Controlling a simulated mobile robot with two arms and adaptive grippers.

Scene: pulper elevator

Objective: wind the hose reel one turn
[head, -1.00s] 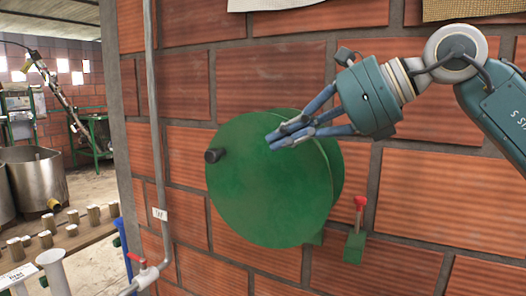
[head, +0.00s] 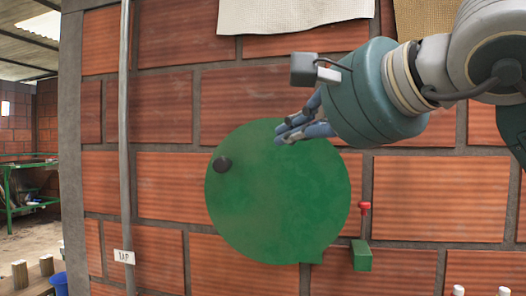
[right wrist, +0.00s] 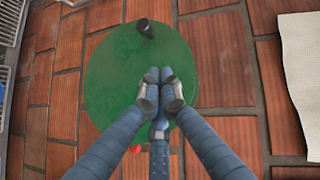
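The hose reel (head: 285,205) is a green disc on the brick wall, seen nearly face-on in the head view. Its black crank knob (head: 222,164) sticks out near the disc's left edge. In the right wrist view the disc (right wrist: 110,75) fills the middle, with the knob (right wrist: 146,29) near its top. My right gripper (head: 283,136) is in front of the disc's upper part, right of the knob and apart from it. Its fingertips (right wrist: 160,88) meet with nothing between them. Whether they touch the disc I cannot tell. My left gripper is not in view.
A green block with a red-topped lever (head: 362,250) is on the wall at the reel's lower right. A grey vertical pipe (head: 125,130) with a tag runs left of the reel. A pale sheet (head: 290,12) hangs above. The wall around the knob is clear.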

